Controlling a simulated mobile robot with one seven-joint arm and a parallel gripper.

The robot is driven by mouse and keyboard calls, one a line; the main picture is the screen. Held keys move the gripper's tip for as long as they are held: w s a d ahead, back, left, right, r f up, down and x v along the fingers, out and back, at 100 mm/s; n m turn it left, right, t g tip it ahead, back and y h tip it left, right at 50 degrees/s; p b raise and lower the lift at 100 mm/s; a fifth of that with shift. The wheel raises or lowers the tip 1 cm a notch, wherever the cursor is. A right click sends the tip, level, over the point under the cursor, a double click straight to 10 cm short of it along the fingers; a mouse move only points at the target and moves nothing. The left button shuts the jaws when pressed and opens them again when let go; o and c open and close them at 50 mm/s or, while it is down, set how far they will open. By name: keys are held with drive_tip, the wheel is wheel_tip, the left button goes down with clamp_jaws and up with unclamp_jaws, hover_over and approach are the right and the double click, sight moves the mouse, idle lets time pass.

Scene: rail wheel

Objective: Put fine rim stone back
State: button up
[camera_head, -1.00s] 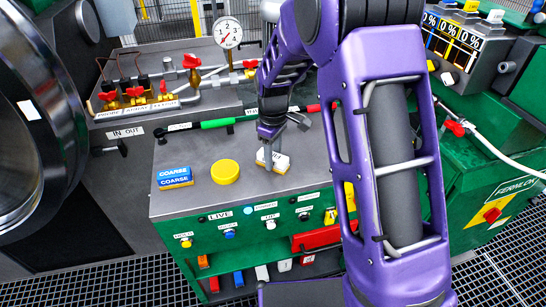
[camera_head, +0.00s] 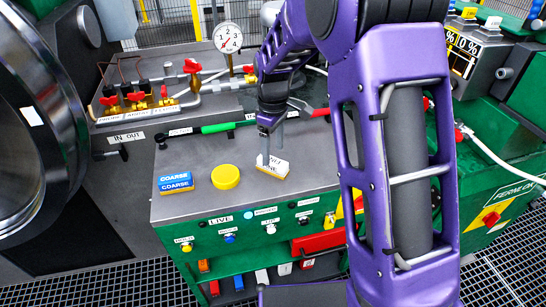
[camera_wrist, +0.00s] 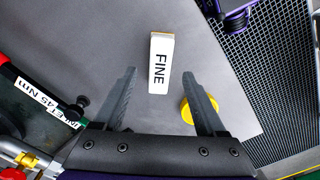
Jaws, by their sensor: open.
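The fine stone (camera_head: 273,168), a small white block with a yellow underside, lies on the grey bench top. In the wrist view the stone (camera_wrist: 161,62) reads FINE on its white face. My gripper (camera_head: 273,150) hangs just above it, fingers downward. In the wrist view my gripper (camera_wrist: 160,73) is open, with the stone just beyond the fingertips and roughly centred between them. Nothing is held. A blue and yellow COARSE stone (camera_head: 175,182) lies at the bench's left. No place marked for the fine stone can be made out.
A round yellow disc (camera_head: 225,177) sits between the two stones; the right finger partly covers it in the wrist view. A green-handled bar (camera_head: 218,128) lies along the bench's back edge. Valves and a gauge (camera_head: 227,38) stand behind. A dark wheel (camera_head: 30,120) is at left.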

sight(273, 160)
wheel_tip(273, 160, up, 7)
drive_tip(key=shift+p, duration=0.45)
